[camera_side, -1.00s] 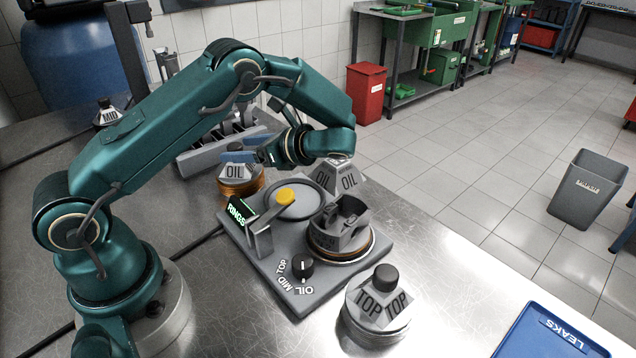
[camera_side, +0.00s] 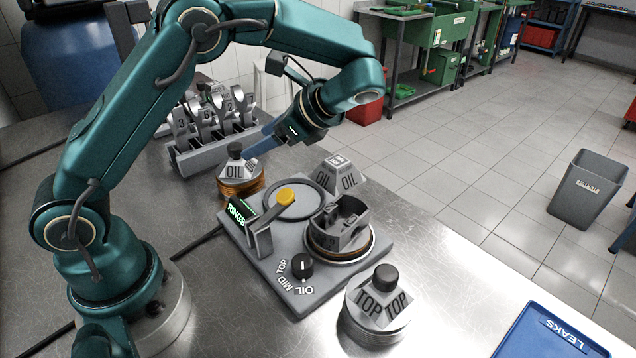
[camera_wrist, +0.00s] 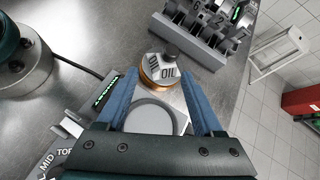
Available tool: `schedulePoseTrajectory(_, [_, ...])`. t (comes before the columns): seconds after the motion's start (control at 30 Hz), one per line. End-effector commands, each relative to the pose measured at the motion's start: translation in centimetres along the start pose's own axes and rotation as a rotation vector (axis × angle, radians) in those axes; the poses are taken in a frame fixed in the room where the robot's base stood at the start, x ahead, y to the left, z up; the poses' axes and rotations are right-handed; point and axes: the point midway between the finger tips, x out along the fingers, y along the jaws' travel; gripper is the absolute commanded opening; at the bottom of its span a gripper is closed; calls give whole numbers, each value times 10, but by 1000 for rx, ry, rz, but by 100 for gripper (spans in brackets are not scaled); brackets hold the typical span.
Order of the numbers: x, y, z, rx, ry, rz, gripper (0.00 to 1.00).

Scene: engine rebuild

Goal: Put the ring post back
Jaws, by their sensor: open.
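The OIL ring post (camera_side: 238,170), a grey faceted top with a black knob over copper-coloured rings, stands upright on the metal bench left of the RINGS fixture (camera_side: 345,275). It also shows in the wrist view (camera_wrist: 165,72), just beyond and between my fingertips. My gripper (camera_side: 258,146) has blue fingers and is above and to the right of this post, apart from it. In the wrist view my gripper (camera_wrist: 161,80) is open and empty. The TOP ring post (camera_side: 376,308) stands in front of the fixture. A grey block marked OIL (camera_side: 340,178) stands behind the fixture.
A rack of numbered rods (camera_side: 212,150) stands behind the post. A blue LEAKS tray (camera_side: 550,335) lies at front right. A cable runs left of the fixture.

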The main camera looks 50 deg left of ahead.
Motion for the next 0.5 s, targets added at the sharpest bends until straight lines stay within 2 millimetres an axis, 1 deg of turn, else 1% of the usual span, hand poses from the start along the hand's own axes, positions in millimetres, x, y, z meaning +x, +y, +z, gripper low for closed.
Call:
schedulePoseTrajectory(0.03, [-5,6,8,-53,66,5,68])
schedulePoseTrajectory(0.2, [-19,32,21,-237,287,41,68])
schedulePoseTrajectory(0.27, [-25,42,24,-307,364,57,68])
schedulePoseTrajectory(0.5, [-45,86,30,-603,666,154,68])
